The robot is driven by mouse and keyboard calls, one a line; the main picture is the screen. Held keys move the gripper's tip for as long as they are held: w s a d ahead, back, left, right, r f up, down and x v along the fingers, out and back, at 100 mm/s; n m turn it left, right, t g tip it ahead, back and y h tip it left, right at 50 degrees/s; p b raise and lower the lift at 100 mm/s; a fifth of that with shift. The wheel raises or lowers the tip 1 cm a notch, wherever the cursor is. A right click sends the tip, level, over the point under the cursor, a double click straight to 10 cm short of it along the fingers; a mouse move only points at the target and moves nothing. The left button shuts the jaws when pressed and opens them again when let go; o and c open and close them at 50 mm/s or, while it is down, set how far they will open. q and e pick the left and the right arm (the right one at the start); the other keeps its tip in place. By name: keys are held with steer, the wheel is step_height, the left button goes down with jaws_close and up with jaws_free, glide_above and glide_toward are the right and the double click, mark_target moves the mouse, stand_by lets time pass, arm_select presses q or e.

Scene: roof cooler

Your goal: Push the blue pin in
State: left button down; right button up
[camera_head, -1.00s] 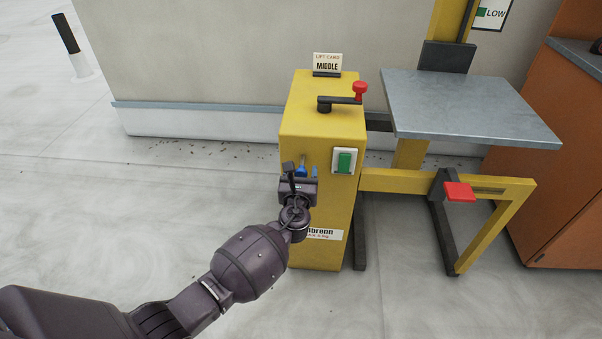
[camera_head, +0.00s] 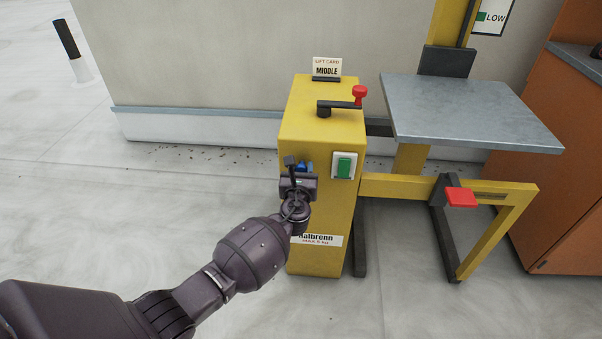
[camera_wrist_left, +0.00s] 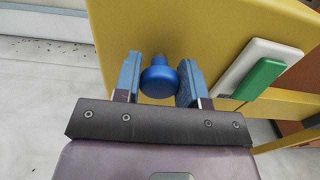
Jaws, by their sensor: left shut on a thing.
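The blue pin (camera_wrist_left: 159,78) has a round blue head and a narrower shaft, which meets the yellow face of the lift post (camera_head: 322,130). In the left wrist view the head sits between the two blue-padded fingers of my left gripper (camera_wrist_left: 160,75). My left gripper is shut on the pin at the front of the post. In the head view the pin is mostly hidden by the gripper, with only small blue patches showing at the fingers (camera_head: 304,167). How deep the shaft sits cannot be told. My right gripper is not in view.
A green switch (camera_head: 344,166) on a white plate is just right of the gripper. A red-knobbed crank (camera_head: 345,101) and a card reading MIDDLE (camera_head: 327,69) are on top. A grey platform (camera_head: 470,112) and a red pedal (camera_head: 461,197) are to the right.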

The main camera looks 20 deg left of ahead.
arm_select(q)
steer(key=c, duration=1.1)
jaws_free()
steer(key=shift+w+a+r, duration=0.1)
steer(key=shift+w+r, duration=0.05)
steer(key=o, duration=0.4)
steer(key=shift+w, duration=0.1)
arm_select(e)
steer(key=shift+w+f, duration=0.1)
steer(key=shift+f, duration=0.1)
arm_select(q)
steer(key=shift+s+d, duration=0.2)
steer(key=shift+s, duration=0.4)
steer(key=p+v, duration=0.2)
steer(key=v, duration=0.7)
steer(key=shift+s+d+p, duration=0.1)
steer(key=shift+s+p, duration=0.25)
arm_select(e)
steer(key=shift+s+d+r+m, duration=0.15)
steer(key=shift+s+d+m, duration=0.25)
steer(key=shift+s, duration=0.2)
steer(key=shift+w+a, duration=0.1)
